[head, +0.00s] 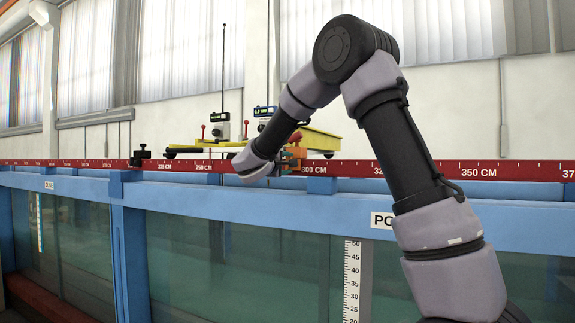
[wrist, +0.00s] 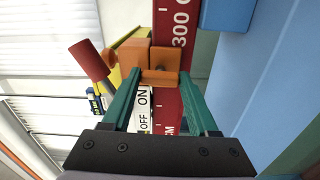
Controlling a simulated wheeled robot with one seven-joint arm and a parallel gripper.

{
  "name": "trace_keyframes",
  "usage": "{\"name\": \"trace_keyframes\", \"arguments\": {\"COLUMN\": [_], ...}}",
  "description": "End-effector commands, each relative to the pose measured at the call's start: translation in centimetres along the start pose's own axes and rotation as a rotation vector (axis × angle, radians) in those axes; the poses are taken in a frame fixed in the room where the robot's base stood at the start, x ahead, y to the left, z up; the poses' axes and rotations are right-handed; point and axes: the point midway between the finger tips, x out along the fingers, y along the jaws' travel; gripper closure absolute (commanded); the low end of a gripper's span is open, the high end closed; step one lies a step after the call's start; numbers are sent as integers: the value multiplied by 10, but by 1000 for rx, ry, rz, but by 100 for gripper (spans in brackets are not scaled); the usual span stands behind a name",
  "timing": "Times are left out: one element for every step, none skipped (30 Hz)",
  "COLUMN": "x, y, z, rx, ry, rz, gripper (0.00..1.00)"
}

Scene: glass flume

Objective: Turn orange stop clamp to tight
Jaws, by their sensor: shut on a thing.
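The orange stop clamp (wrist: 165,58) sits on the red scale rail (wrist: 188,45) beside the "300 CM" mark in the wrist view. It is blocky, with a squarish front part between my fingertips. My gripper (wrist: 162,82) has green fingers, one on each side of that part, and is shut on it. In the head view the clamp (head: 297,152) shows just right of my wrist, and my fingers are mostly hidden there. A white label reading "OFF" and "ON" (wrist: 143,122) lies between my fingers in the wrist view. The clamp's tightness cannot be told.
A yellow carriage (head: 320,140) with instrument boxes stands behind the rail. A red-knobbed lever (wrist: 90,60) is close left of the clamp in the wrist view. A black stop (head: 140,155) sits farther left. The blue flume beam (head: 210,195) runs in front, above glass walls.

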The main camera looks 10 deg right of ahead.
Motion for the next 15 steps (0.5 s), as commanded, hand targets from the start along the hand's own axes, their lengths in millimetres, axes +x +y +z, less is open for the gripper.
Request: {"name": "trace_keyframes", "arguments": {"x": [0,0,0,0,0,0,0,0,0,0,0,0,0,0,0], "y": [-1,-1,-1,-1,-1,-1,-1,-1,-1,-1,-1,-1,-1,-1,-1], "z": [0,0,0,0,0,0,0,0,0,0,0,0,0,0,0], "rx": [22,37,53,66,76,88,96,103,110,115,119,124,127,128,130], "ry": [0,0,0,0,0,0,0,0,0,0,0,0,0,0,0], "rz": [-2,-2,-2,-2,-2,-2,-2,-2,-2,-2,-2,-2,-2,-2,-2], "gripper": [96,96,96,96,96,96,96,96,96,96,96,96,96,96,96]}}
